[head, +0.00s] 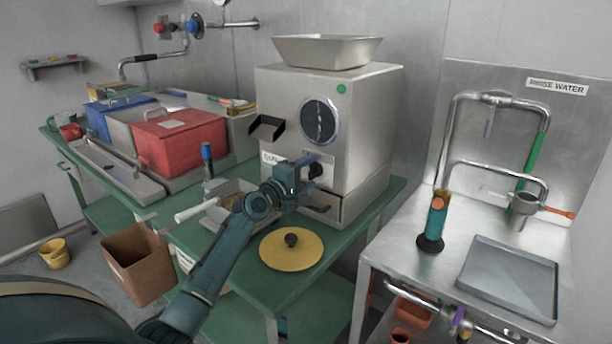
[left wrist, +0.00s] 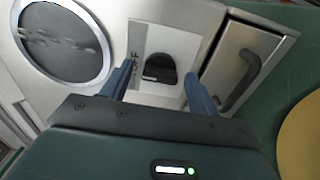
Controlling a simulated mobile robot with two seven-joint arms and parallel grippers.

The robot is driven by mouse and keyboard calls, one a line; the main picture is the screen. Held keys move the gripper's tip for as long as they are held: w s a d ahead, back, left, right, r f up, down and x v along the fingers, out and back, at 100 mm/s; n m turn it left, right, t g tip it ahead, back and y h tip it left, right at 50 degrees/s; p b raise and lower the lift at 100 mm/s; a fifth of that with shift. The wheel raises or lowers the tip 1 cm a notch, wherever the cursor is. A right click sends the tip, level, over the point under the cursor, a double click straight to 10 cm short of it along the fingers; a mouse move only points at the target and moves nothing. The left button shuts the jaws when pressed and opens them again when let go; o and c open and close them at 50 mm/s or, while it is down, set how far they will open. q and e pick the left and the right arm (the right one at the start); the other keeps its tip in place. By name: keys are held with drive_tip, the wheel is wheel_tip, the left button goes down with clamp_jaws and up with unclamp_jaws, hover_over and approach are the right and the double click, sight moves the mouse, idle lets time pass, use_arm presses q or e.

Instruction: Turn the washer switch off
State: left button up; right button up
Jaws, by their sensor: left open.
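A black switch knob (head: 316,170) sits on a pale plate on the front of the steel grinder (head: 368,110). My left gripper (head: 303,172) is in front of this plate. Its blue fingers are open, one on each side of the knob, with visible gaps; I cannot tell whether the tips touch the plate. No label naming a washer switch is legible. My right gripper is not in view.
A drawer with a handle (left wrist: 240,82) is right beside one finger. A yellow lid (head: 291,252) lies on the green table below my arm. Red (head: 180,140) and blue (head: 103,120) bins stand left. A steel sink counter (head: 400,246) with taps stands right.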

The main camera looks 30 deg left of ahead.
use_arm(q)
drive_tip(key=s+a, duration=0.1)
drive_tip(key=s, duration=1.2)
drive_tip(key=shift+p, duration=0.3)
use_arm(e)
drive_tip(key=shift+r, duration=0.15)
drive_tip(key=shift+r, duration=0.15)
